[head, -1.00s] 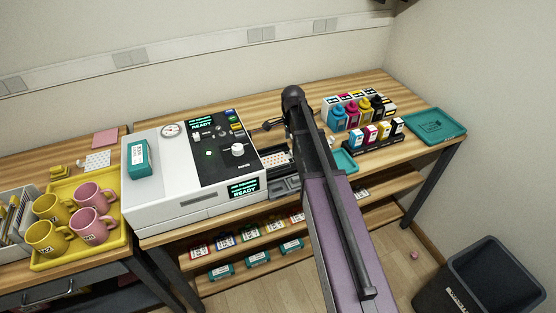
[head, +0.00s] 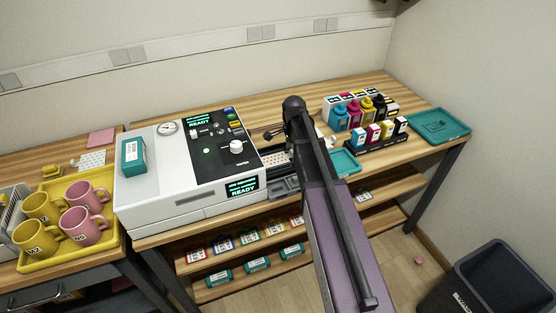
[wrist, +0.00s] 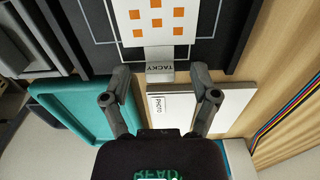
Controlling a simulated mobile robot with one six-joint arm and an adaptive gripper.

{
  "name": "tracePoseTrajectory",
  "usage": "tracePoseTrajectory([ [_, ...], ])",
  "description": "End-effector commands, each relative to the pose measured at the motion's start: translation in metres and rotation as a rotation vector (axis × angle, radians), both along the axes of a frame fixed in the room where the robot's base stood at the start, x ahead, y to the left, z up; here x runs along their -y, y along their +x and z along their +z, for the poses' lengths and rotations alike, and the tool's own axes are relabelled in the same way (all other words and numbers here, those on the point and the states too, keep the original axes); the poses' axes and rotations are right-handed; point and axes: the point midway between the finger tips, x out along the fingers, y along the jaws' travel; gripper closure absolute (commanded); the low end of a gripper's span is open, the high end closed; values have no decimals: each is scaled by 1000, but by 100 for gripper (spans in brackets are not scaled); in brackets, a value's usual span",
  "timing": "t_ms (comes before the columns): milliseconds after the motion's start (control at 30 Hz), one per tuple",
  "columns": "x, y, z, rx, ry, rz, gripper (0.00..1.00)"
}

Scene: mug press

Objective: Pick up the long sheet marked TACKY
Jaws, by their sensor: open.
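The sheet marked TACKY (wrist: 165,22) is white with orange squares and a grey end tab bearing the word TACKY. It lies on a dark plate with thin white lines (wrist: 100,35), its far end out of the wrist view. My gripper (wrist: 160,72) is open and empty, with one finger on each side of the TACKY tab as seen in the wrist view. I cannot tell the height of the fingertips above it. In the head view part of the sheet (head: 274,160) shows beside my arm, which hides the gripper.
The white press (head: 150,195) stands left of my arm. Ink bottles (head: 356,115) and a second teal tray (head: 440,126) are at right.

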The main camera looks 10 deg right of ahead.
Motion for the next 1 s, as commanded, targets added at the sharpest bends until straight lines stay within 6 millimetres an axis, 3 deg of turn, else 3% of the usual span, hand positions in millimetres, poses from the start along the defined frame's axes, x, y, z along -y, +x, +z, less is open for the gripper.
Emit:
tracePoseTrajectory([
  [367, 0, 0, 0, 0, 0, 0, 23],
  [600, 0, 0, 0, 0, 0, 0, 76],
  [633, 0, 0, 0, 0, 0, 0, 79],
  [1000, 0, 0, 0, 0, 0, 0, 84],
])
